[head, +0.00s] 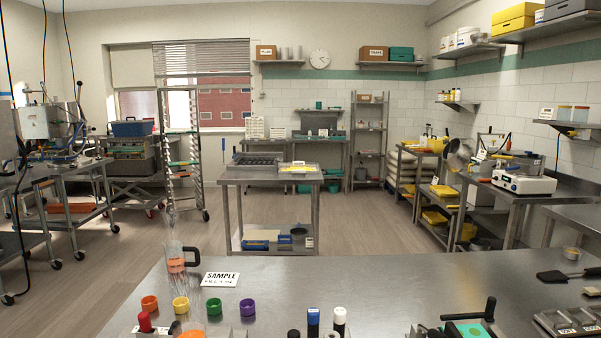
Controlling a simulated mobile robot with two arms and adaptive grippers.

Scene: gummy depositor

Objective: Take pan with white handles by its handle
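I cannot make out a pan with white handles for certain in the head view. A round metal vessel (458,155) stands at the right-hand worktables, but no white handles can be told on it at this size. Neither of my grippers is in view.
A steel table (400,270) fills the foreground, with coloured cups (214,306), a clear pitcher (176,262) and a sample card (220,279). A centre cart (270,177) stands beyond it. A white appliance (523,181) is on the right bench. Open floor (375,222) lies right of the cart.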

